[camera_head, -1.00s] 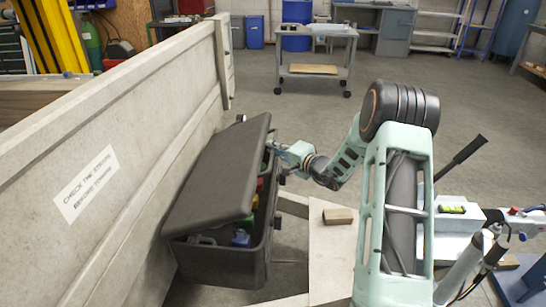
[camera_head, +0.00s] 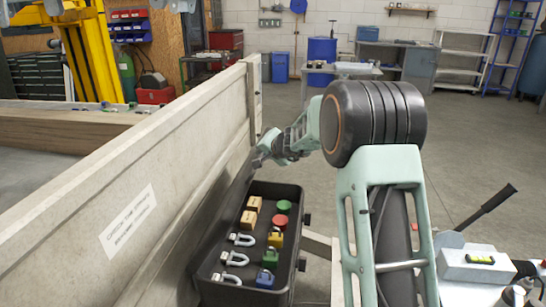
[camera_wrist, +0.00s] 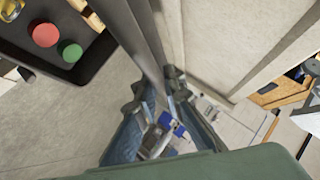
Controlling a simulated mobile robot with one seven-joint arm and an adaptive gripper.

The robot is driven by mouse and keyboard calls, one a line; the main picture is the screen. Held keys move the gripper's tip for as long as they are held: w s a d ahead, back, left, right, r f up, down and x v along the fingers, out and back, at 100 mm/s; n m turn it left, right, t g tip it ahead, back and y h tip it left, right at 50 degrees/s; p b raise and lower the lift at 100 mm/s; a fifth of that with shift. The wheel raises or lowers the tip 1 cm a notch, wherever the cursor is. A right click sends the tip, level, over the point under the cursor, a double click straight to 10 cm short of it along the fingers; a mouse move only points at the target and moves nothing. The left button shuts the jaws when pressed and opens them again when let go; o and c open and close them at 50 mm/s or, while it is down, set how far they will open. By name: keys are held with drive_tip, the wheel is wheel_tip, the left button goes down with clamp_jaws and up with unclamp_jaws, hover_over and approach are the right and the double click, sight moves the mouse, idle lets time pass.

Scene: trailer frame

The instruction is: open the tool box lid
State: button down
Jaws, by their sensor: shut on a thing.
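The tool box (camera_head: 296,243) stands beside the trailer's side panel, its inside in plain view. Its dark grey lid (camera_head: 224,206) stands up steeply on the panel side, seen nearly edge-on. My gripper (camera_head: 259,158) is at the far end of the lid, close to the panel. In the wrist view the lid's edge (camera_wrist: 140,38) runs down between the fingers of my gripper (camera_wrist: 158,88), which is shut on it. A corner of the open box (camera_wrist: 92,55) shows at the upper left there. The exact finger contact is partly hidden.
The box holds wooden blocks (camera_head: 249,219), red and green round pieces (camera_head: 284,206), shackles (camera_head: 233,258) and padlocks (camera_head: 270,258). The panel (camera_head: 130,190) rises close along the left. A cart with a lever (camera_head: 470,262) stands at the right. Open floor lies behind.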

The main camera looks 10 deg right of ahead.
drive_tip(key=shift+w+a+r+p, duration=0.2)
drive_tip(key=shift+a+r+p, duration=0.1)
drive_tip(key=shift+a, duration=0.4)
drive_tip(key=shift+w+a+r+p, duration=0.25)
drive_tip(key=shift+a+r, duration=0.1)
drive_tip(key=shift+a, duration=0.3)
drive_tip(key=shift+w+a+r+p, duration=0.2)
drive_tip(key=shift+a+r+p, duration=0.1)
drive_tip(key=shift+a, duration=0.4)
drive_tip(key=c, duration=2)
unclamp_jaws()
drive_tip(key=v, duration=1.2)
